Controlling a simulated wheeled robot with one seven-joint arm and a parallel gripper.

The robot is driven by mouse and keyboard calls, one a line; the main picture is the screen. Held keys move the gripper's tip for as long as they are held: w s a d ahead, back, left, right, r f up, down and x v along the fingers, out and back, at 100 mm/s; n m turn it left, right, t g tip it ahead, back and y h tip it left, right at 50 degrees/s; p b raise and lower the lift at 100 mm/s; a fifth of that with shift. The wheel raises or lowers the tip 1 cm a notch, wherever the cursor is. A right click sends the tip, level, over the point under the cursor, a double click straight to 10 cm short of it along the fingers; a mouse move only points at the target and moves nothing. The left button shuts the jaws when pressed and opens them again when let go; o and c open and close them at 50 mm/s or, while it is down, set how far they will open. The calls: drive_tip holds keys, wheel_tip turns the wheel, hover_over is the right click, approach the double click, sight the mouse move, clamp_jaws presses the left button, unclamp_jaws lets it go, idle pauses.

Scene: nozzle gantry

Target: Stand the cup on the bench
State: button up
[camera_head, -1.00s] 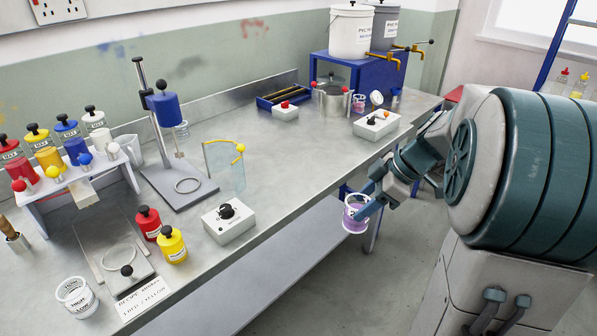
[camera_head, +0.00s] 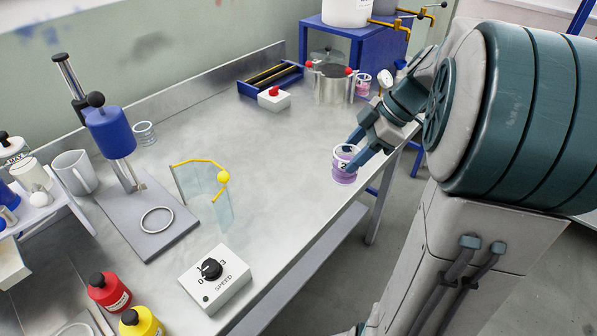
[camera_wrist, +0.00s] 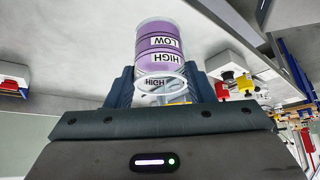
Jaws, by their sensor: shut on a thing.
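The cup (camera_head: 343,170) is clear with purple liquid inside and black-on-white HIGH and LOW labels. It is upright over the steel bench (camera_head: 270,150), near the front edge. My gripper (camera_head: 354,152) is shut on it from the right. I cannot tell whether the cup's base touches the bench. In the wrist view the cup (camera_wrist: 158,45) sits between the two dark fingers of my gripper (camera_wrist: 163,84), its labels appearing upside down.
A clear curved shield with a yellow rim (camera_head: 205,185) and a SPEED control box (camera_head: 215,280) stand to the left. A metal pot (camera_head: 331,85), a red-button box (camera_head: 274,98) and another purple-filled cup (camera_head: 363,84) stand behind. Bench around the held cup is clear.

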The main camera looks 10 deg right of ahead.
drive_tip(key=shift+w+a+f+p, duration=0.25)
drive_tip(key=shift+w+a+f, duration=1.05)
drive_tip(key=shift+f, duration=0.45)
drive_tip(key=shift+w+a+f+p, duration=0.25)
drive_tip(key=shift+w+a+f, duration=1.05)
drive_tip(key=shift+f, duration=0.5)
drive_tip(key=shift+w+a+f+p, duration=0.25)
drive_tip(key=shift+w+a+f, duration=1.05)
drive_tip(key=shift+f, duration=0.45)
drive_tip(key=shift+f, duration=0.15)
drive_tip(key=o, duration=1)
drive_tip(key=shift+o, duration=0.2)
